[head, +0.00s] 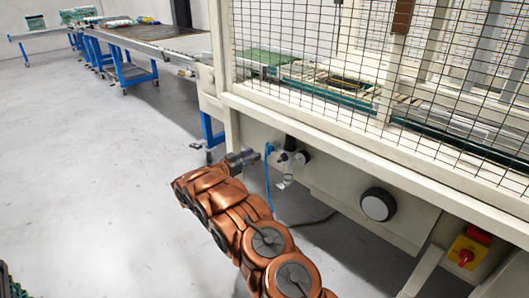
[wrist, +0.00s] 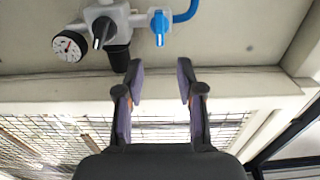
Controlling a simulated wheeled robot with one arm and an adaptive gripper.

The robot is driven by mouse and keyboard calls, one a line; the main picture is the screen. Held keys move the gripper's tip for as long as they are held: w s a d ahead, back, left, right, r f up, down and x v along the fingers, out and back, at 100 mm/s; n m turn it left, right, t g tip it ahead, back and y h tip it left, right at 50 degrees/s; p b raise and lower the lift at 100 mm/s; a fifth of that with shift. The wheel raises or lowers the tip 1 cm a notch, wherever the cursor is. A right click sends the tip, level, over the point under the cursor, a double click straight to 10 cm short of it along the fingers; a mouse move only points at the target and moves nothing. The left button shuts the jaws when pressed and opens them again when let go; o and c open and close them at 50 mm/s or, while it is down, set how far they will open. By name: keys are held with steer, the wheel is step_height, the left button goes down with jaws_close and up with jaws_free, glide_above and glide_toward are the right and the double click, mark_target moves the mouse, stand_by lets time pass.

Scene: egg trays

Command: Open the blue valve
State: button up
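The blue valve (wrist: 160,26) is a small blue handle on a light grey air fitting, at the top middle of the wrist view. In the head view the blue valve (head: 269,148) is a small blue spot on the machine's front, just right of my gripper (head: 243,158). In the wrist view my gripper (wrist: 160,72) has its two purple-padded fingers spread with nothing between them. The valve lies beyond the fingertips, roughly in line with the gap, and looks clear of both fingers. In the head view the fingers are too small to make out well.
Beside the valve are a black knob (wrist: 102,30), a pressure gauge (wrist: 69,46) and a blue hose (wrist: 187,11). A mesh guard (head: 400,80) stands above. A round knob (head: 379,205) and a red-yellow switch (head: 469,248) are farther right. The floor at left is clear.

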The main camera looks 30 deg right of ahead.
mark_target(267, 147)
steer(key=b+x, duration=0.1)
steer(key=x, duration=0.5)
steer(key=shift+w+d+r+b, duration=0.15)
steer(key=shift+d+b, duration=0.15)
steer(key=shift+d, duration=0.25)
steer(key=shift+c, duration=0.2)
jaws_close()
